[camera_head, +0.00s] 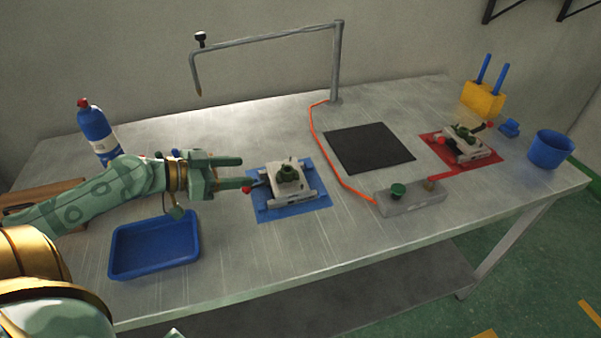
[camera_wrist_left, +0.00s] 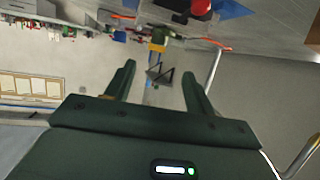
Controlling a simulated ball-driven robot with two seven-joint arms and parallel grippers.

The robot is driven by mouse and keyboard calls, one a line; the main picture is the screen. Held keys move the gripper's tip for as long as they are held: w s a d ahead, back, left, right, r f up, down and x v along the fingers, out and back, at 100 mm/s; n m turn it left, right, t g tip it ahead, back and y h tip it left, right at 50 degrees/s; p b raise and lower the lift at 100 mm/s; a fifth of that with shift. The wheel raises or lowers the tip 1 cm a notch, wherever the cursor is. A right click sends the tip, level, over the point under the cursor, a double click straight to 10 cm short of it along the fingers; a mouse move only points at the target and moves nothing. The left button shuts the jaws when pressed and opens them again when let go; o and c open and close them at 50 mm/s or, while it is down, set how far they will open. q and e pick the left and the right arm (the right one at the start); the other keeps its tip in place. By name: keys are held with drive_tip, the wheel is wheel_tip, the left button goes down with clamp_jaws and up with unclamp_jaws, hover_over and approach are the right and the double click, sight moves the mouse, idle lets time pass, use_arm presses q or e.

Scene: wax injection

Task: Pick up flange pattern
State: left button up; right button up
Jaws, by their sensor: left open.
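A pale metal mould (camera_head: 309,186) lies on a blue mat (camera_head: 290,214) left of the table's middle. A green round flanged piece (camera_head: 288,174), which looks like the flange pattern, sits on top of it. My left gripper (camera_head: 243,172) is open and empty, just left of this mould, its fingers pointing right. A red knob (camera_head: 247,189) shows at the lower fingertip; I cannot tell if they touch. In the left wrist view the fingers (camera_wrist_left: 157,72) are spread with nothing between them, and a red knob (camera_wrist_left: 200,7) shows at the top edge. My right gripper is not in view.
A second mould (camera_head: 468,152) with green parts lies on a red mat (camera_head: 440,168). A blue tray (camera_head: 155,272), a blue bottle (camera_head: 97,130), a black pad (camera_head: 369,148), a grey block (camera_head: 412,203) and a blue bucket (camera_head: 550,149) stand around. A bent pipe stand (camera_head: 336,60) rises behind.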

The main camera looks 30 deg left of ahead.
sight(291, 170)
use_arm(q)
drive_tip(key=b+x, duration=0.2)
drive_tip(key=x, duration=0.1)
drive_tip(key=b+x, duration=0.1)
drive_tip(key=x, duration=0.1)
drive_tip(key=shift+s+d+f+b, duration=0.25)
drive_tip(key=shift+s+f+b, duration=0.05)
drive_tip(key=shift+f, duration=0.05)
drive_tip(key=shift+w+d+f, duration=0.1)
drive_tip(key=shift+w+d, duration=0.1)
drive_tip(key=shift+w, duration=0.3)
drive_tip(key=shift+w+d+f, duration=0.1)
drive_tip(key=shift+w+d, duration=0.05)
drive_tip(key=shift+w, duration=0.3)
drive_tip(key=shift+w+d, duration=0.2)
drive_tip(key=shift+d, duration=0.05)
drive_tip(key=shift+x, duration=0.9)
drive_tip(key=x, duration=0.3)
drive_tip(key=shift+w+a, duration=0.1)
drive_tip(key=shift+w, duration=0.2)
drive_tip(key=shift+w+f, duration=0.15)
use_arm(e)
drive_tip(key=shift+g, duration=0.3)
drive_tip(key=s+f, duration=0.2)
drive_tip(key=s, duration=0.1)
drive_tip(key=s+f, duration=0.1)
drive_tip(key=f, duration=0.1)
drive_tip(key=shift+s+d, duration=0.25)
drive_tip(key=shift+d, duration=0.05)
